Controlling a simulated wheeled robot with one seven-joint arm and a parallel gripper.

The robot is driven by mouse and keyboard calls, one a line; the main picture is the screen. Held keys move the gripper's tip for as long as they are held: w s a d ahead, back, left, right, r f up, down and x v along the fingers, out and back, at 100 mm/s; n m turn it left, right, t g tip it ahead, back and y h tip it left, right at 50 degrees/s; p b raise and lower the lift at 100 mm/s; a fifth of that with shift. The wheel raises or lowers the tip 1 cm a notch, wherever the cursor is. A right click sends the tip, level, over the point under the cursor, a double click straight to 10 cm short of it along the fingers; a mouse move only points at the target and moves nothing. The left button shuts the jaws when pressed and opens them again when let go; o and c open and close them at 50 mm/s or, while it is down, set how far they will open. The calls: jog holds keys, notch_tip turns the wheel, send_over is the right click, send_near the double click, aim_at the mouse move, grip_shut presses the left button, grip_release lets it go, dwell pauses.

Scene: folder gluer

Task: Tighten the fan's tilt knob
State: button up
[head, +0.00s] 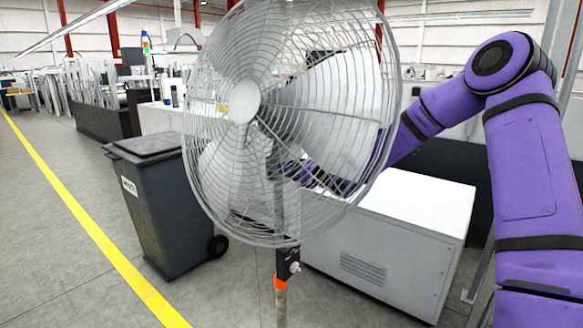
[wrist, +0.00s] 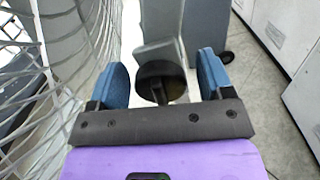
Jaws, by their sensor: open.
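The fan (head: 243,102) stands upright on a pole in the middle of the head view, its round wire cage facing left. In the wrist view its cage (wrist: 62,60) fills the left side. The tilt knob (wrist: 160,84) is a dark round knob with a raised bar across it, on a grey bracket. My gripper (wrist: 163,78) is open, its two blue-padded fingers on either side of the knob, with a gap showing at each side. I cannot tell how deep the knob sits between them. In the head view my gripper is hidden behind the fan.
A dark wheeled bin (head: 160,205) stands left of the fan. A white-topped grey cabinet (head: 385,245) stands behind it on the right. The floor by the yellow line (head: 90,225) is clear.

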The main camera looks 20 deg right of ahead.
jog(key=shift+w+a, duration=0.2)
jog(key=c, duration=0.9)
